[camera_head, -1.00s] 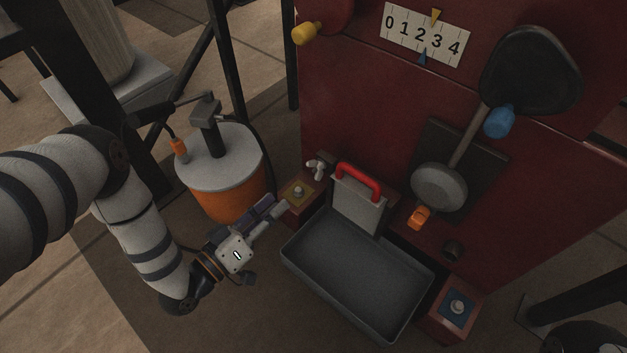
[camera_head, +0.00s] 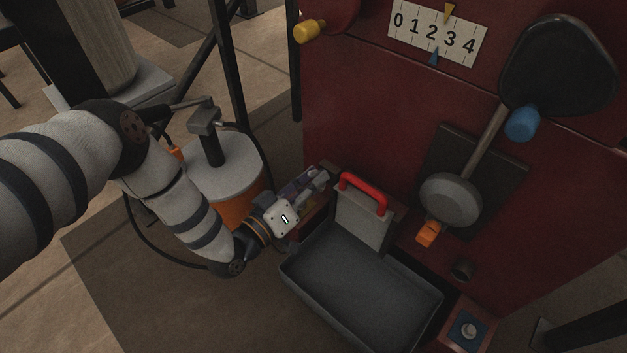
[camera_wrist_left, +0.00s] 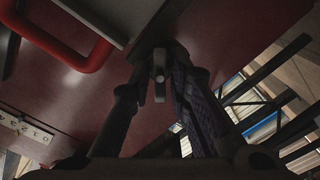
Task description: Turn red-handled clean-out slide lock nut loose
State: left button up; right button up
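The clean-out slide is a grey plate (camera_head: 362,222) with a red handle (camera_head: 381,201), upright at the back of the grey tray. In the left wrist view the red handle (camera_wrist_left: 88,65) is at upper left, beside the plate's edge (camera_wrist_left: 100,22). The lock nut (camera_wrist_left: 159,75), a small pale winged piece, shows there between my two fingers. My left gripper (camera_head: 322,176) is left of the slide and hides the nut in the head view. Its fingers (camera_wrist_left: 157,88) are apart, one on each side of the nut, with gaps visible. My right gripper is not in view.
The grey tray (camera_head: 305,285) stands below the slide. An orange drum with a grey lid (camera_head: 228,178) is close to my left arm. A blue pad with a button (camera_head: 468,331) is at lower right. An orange knob (camera_head: 428,234) and a lever with a blue grip (camera_head: 521,124) are right of the slide.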

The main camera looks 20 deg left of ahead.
pick_arm(q)
grip_shut()
jog(key=n, duration=0.4)
jog(key=n+b, duration=0.1)
jog(key=n, duration=0.4)
jog(key=shift+f, duration=0.15)
jog(key=n+b, duration=0.1)
jog(key=n, duration=0.3)
jog(key=shift+f, duration=0.1)
jog(key=n+b, duration=0.1)
jog(key=n, duration=0.2)
jog(key=shift+n+b, duration=0.3)
jog(key=shift+s+n, duration=0.1)
jog(key=shift+n, duration=1.7)
